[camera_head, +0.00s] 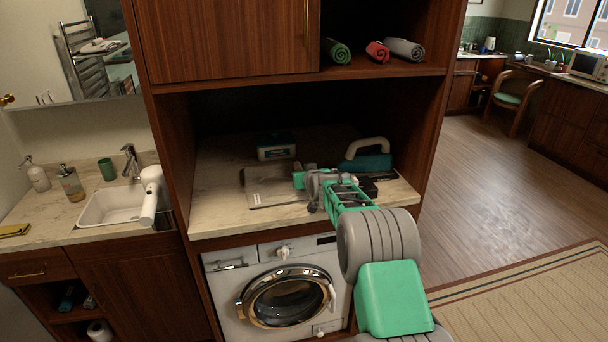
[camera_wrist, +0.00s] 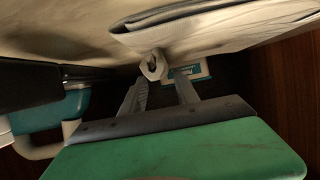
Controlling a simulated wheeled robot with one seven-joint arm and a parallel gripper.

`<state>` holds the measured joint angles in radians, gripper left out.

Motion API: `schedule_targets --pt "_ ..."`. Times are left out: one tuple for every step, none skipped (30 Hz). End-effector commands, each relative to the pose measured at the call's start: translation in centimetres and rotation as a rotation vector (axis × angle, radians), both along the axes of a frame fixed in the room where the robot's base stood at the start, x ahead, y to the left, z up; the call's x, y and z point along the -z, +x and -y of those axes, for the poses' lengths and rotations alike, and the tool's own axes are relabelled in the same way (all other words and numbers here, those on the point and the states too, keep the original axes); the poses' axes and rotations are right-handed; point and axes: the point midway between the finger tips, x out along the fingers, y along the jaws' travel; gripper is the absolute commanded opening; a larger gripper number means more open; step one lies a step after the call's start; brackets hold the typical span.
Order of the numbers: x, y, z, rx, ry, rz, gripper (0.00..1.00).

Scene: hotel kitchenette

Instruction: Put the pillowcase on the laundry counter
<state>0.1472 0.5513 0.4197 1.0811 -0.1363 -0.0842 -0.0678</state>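The laundry counter (camera_head: 220,213) is the pale marbled top inside a wooden niche above a washing machine. A flat, grey-beige folded piece, seemingly the pillowcase (camera_head: 268,190), lies on it left of my gripper (camera_head: 305,180). In the wrist view, a pale folded layer (camera_wrist: 220,28) crosses the top of the picture, close to my gripper (camera_wrist: 162,80). The two fingers stand apart there, with a gap between them. A small whitish shape (camera_wrist: 153,65) shows near the left fingertip; I cannot tell what it is. No cloth is visibly pinched.
A teal and white box (camera_head: 275,150) stands at the back of the counter. A teal item with a white handle (camera_head: 370,158) stands at right, near my arm. The washing machine (camera_head: 275,290) is below, and a shelf with rolled towels (camera_head: 404,49) is above.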

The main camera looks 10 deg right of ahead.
Motion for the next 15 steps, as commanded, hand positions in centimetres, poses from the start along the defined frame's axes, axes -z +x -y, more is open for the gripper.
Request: schedule_targets --pt "-0.04 0.01 0.00 0.000 0.000 0.000 0.42" --pt "-0.04 0.01 0.00 0.000 0.000 0.000 0.44" --pt "-0.05 0.00 0.00 0.000 0.000 0.000 0.47" --pt "-0.05 0.00 0.00 0.000 0.000 0.000 0.49" --pt "-0.05 0.00 0.00 0.000 0.000 0.000 0.49" --pt "-0.04 0.01 0.00 0.000 0.000 0.000 0.49" --pt "-0.04 0.01 0.00 0.000 0.000 0.000 0.49" --pt "-0.04 0.01 0.00 0.000 0.000 0.000 0.49" --pt "-0.04 0.01 0.00 0.000 0.000 0.000 0.49" --pt "-0.07 0.01 0.00 0.000 0.000 0.000 0.49" --pt "-0.15 0.01 0.00 0.000 0.000 0.000 0.49" --pt "-0.36 0.01 0.00 0.000 0.000 0.000 0.49" --pt "-0.61 0.00 0.00 0.000 0.000 0.000 0.49" --pt "-0.44 -0.24 0.02 0.000 0.000 0.001 0.49" --pt "-0.53 -0.65 0.03 0.000 0.000 0.001 0.49"
